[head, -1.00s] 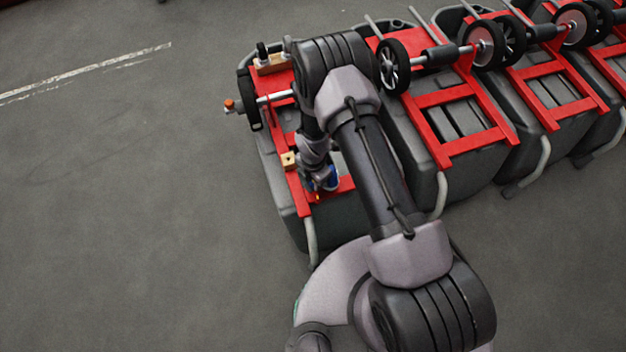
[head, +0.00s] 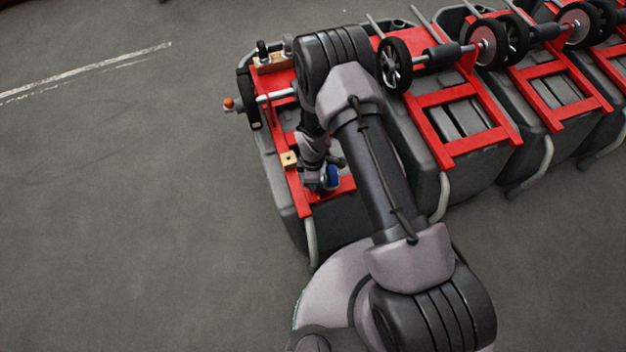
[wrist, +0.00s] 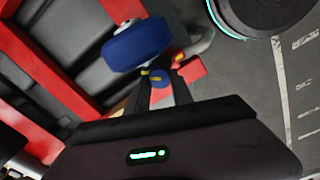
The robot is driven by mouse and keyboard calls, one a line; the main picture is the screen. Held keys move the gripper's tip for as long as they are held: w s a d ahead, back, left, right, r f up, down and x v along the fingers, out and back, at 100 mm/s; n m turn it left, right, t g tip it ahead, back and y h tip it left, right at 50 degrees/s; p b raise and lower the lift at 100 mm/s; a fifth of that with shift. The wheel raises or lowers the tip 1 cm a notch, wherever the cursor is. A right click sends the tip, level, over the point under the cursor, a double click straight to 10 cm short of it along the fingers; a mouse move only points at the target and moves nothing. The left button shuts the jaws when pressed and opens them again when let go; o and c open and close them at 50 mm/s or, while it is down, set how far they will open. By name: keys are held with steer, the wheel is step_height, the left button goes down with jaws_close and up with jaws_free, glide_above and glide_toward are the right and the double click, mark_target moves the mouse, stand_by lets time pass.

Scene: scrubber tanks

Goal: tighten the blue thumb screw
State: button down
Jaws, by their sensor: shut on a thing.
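The blue thumb screw (wrist: 158,80) shows in the wrist view as a small blue knob between my gripper's fingers. My gripper (wrist: 161,82) is shut on it, with one finger on each side. Its shaft and seat are hidden. In the head view my gripper (head: 314,182) is low over the near end of the leftmost tank's red frame (head: 346,185), and the screw cannot be made out there.
A larger blue wheel (wrist: 138,44) sits close beside the fingers; it also shows in the head view (head: 333,176). A wooden block (head: 289,160) is on the frame's left rail. More tanks (head: 468,120) stand to the right. Floor at left is clear.

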steer(key=m+b, duration=0.1)
steer(key=m, duration=0.6)
steer(key=shift+w, duration=0.2)
steer(key=m+b, duration=0.1)
steer(key=m, duration=0.2)
steer(key=shift+d+m, duration=0.1)
steer(key=shift+m, duration=0.3)
steer(key=shift+m+b, duration=0.35)
steer(key=shift+m, duration=1.25)
steer(key=shift+w+m, duration=0.1)
steer(key=shift+m, duration=0.2)
steer(key=c, duration=1.1)
jaws_free()
